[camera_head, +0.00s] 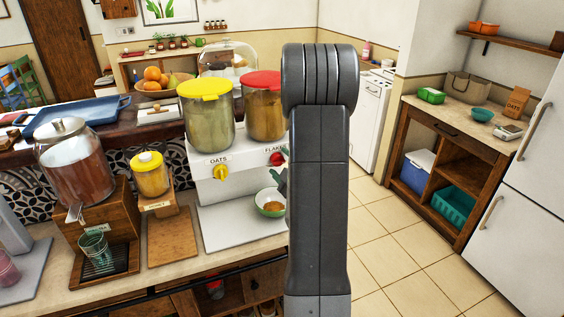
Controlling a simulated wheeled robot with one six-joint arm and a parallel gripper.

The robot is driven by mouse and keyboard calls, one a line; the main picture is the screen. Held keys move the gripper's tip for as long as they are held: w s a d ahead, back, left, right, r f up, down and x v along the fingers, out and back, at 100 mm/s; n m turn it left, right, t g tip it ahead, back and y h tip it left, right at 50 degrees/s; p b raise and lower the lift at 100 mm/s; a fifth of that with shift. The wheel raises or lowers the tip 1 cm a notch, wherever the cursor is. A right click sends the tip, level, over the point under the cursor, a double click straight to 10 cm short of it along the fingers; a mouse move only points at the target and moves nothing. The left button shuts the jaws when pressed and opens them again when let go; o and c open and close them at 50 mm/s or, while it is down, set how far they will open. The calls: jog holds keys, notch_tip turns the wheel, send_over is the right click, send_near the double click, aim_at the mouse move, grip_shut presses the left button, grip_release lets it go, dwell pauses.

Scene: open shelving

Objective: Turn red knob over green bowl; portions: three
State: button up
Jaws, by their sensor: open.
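The red knob (276,158) is on the front of the white dispenser (215,190), by the FLAKES label, under the red-lidded jar (263,108). The green bowl (262,212) stands on the light board below the red knob; some flakes seem to lie in it. My grey arm stands upright in front and hides the dispenser's right end and part of the bowl's surroundings. My gripper (282,172) shows only as dark tips at the arm's left edge, close to the red knob. It is open; whether it touches the knob is hidden.
A yellow knob (221,172) sits left of the red one, under the yellow-lidded OATS jar (207,118). Left are a small yellow-lidded jar (150,174) and a glass drink dispenser (75,165) over a green glass (95,247). Open tiled floor (410,265) lies to the right.

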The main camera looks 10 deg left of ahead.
jog(key=shift+c, duration=0.2)
jog(key=c, duration=0.9)
jog(key=shift+c, duration=0.2)
jog(key=shift+f+m+b, duration=0.15)
jog(key=shift+m+b, duration=0.15)
jog(key=shift+b, duration=0.4)
jog(key=shift+f+m+b, duration=0.2)
jog(key=shift+m+b, duration=0.3)
jog(key=shift+b, duration=0.65)
jog(key=m+b, duration=0.2)
jog(key=b, duration=0.2)
jog(key=shift+f+m+t, duration=0.1)
jog(key=shift+m+t, duration=0.2)
jog(key=m+t+b, duration=0.1)
jog(key=m+b, duration=0.5)
jog(key=shift+m, duration=0.4)
jog(key=m+b, duration=0.2)
jog(key=m, duration=0.2)
jog(key=shift+s+a+b, duration=0.1)
jog(key=shift+b, duration=0.25)
jog(key=shift+r+m+t+h+b, duration=0.1)
jog(key=shift+m+t+h+b, duration=0.3)
jog(key=shift+m, duration=0.65)
jog(key=shift+r+m+t+h+b, duration=0.15)
jog(key=shift+m+b, duration=0.3)
jog(key=shift+m, duration=0.6)
